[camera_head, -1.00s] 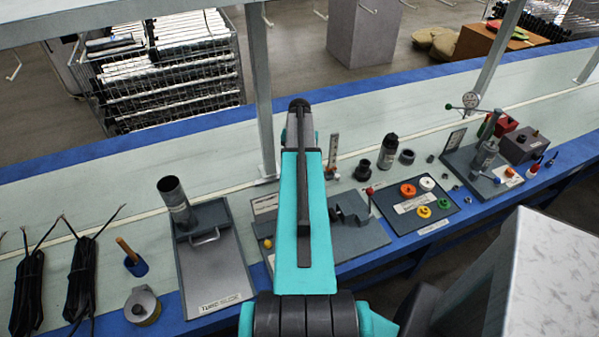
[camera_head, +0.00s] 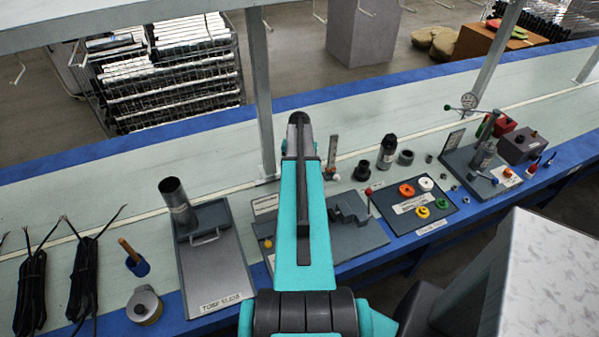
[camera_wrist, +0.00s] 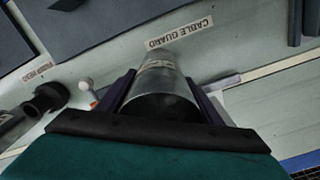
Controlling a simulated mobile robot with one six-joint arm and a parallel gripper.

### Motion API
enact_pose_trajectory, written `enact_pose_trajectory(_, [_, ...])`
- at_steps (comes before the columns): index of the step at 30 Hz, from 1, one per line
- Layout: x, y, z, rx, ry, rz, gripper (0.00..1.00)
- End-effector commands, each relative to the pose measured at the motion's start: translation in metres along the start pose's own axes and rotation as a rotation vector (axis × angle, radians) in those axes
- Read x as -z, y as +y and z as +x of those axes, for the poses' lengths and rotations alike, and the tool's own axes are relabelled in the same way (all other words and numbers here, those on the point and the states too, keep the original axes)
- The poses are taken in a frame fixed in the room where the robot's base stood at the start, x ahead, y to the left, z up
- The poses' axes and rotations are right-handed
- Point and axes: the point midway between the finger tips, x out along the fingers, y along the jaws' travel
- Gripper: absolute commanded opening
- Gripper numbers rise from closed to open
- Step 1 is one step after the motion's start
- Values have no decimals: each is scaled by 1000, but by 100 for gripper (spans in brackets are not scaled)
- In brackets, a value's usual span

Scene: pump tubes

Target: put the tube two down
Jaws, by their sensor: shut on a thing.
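My gripper (camera_wrist: 160,92) is shut on a grey metal tube (camera_wrist: 158,72), with one dark finger on each side of it. The tube has a pale label band that I cannot read, and its open end faces the wrist camera. Its far end is close to a "CABLE GUARD" label (camera_wrist: 180,32) on the bench; I cannot tell if it touches the surface. In the head view my arm hides the gripper and the held tube.
The pale bench (camera_head: 120,185) carries a grey vise fixture (camera_head: 350,237), a board with coloured rings (camera_head: 408,217) and a press (camera_head: 485,155) on the right. Black cable bundles (camera_head: 84,275) lie on the left. A post (camera_head: 263,110) rises behind my arm.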

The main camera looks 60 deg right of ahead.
Motion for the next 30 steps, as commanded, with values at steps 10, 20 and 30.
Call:
enact_pose_trajectory(10, [0,0,9,0,1,1,27])
enact_pose_trajectory(20, [0,1,13,0,0,1,66])
enact_pose_trajectory(30, [0,1,12,0,0,2,78])
